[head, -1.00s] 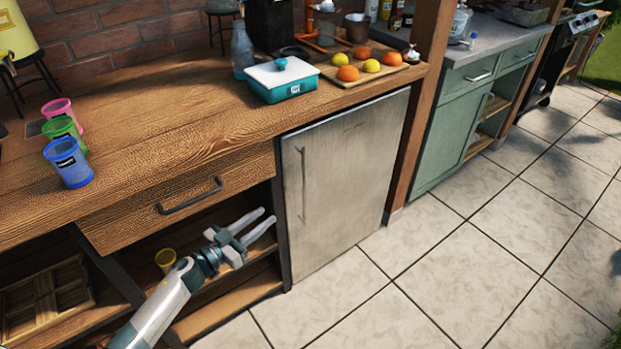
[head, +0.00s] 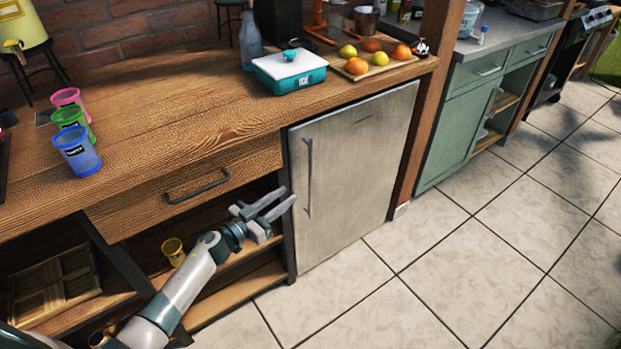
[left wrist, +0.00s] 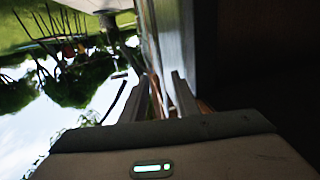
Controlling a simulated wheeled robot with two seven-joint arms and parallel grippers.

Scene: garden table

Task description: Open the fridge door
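The fridge (head: 355,175) is a grey metal unit under the wooden counter, and its door is shut. Its long vertical handle (head: 308,178) is on the door's left side. My left gripper (head: 287,197) is in front of the fridge's left edge, to the left of the handle, with its two fingers apart and nothing seen between them. In the left wrist view the fingers (left wrist: 160,95) are also apart, beside a grey upright surface; I cannot tell whether they touch it. My right gripper is in neither view.
A wooden drawer (head: 195,188) with a dark handle and open shelves with a yellow cup (head: 173,250) are left of the fridge. A teal ice box (head: 289,72) and a fruit board (head: 375,64) stand above on the counter. The tiled floor (head: 430,270) in front is clear.

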